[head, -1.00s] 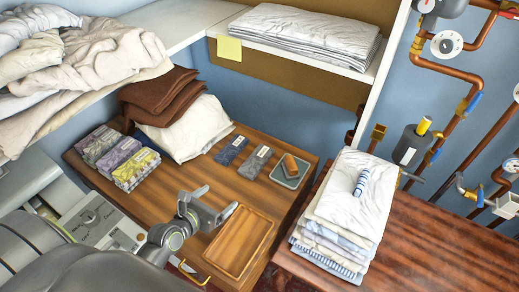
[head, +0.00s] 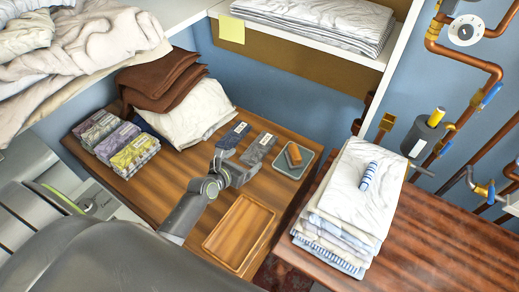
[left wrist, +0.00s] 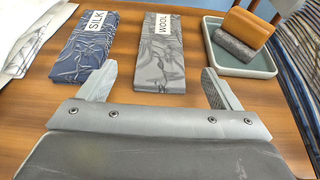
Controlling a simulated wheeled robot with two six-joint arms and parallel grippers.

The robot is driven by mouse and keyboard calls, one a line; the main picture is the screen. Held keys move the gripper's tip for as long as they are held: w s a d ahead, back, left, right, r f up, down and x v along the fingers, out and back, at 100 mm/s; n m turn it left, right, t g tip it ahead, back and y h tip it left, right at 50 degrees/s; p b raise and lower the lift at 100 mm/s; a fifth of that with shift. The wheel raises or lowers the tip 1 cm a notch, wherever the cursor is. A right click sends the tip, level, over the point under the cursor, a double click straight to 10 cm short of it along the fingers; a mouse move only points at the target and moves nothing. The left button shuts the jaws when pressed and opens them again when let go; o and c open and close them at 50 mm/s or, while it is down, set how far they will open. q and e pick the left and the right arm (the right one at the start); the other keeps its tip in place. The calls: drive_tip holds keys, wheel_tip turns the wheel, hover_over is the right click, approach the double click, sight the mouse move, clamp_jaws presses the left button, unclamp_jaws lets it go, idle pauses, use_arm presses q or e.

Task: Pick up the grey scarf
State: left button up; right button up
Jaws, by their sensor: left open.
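The grey scarf (head: 258,150) lies flat and folded on the wooden table. In the left wrist view the grey scarf (left wrist: 160,66) bears a white label reading WOOL. My left gripper (head: 239,166) is open and empty, just on the near side of the scarf. In the left wrist view the fingers of my left gripper (left wrist: 160,82) stand apart, one to each side of the scarf's near end in the picture. I cannot tell their height above the table. My right gripper is not in view.
A dark blue folded scarf (head: 233,135) labelled SILK lies left of the grey one. A grey tray (head: 293,172) with a brush-like block (head: 293,155) sits on its right. An empty wooden tray (head: 238,233) is nearer. Folded cloths (head: 118,146) and white cloth (head: 187,119) lie left.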

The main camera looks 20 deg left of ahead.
sight(254, 154)
use_arm(q)
drive_tip(key=shift+w+f, duration=0.1)
drive_tip(key=shift+w, duration=0.05)
drive_tip(key=b+x, duration=0.1)
drive_tip(key=x, duration=0.3)
drive_tip(key=shift+d+f, duration=0.15)
drive_tip(key=shift+w+f, duration=0.15)
drive_tip(key=shift+w, duration=0.3)
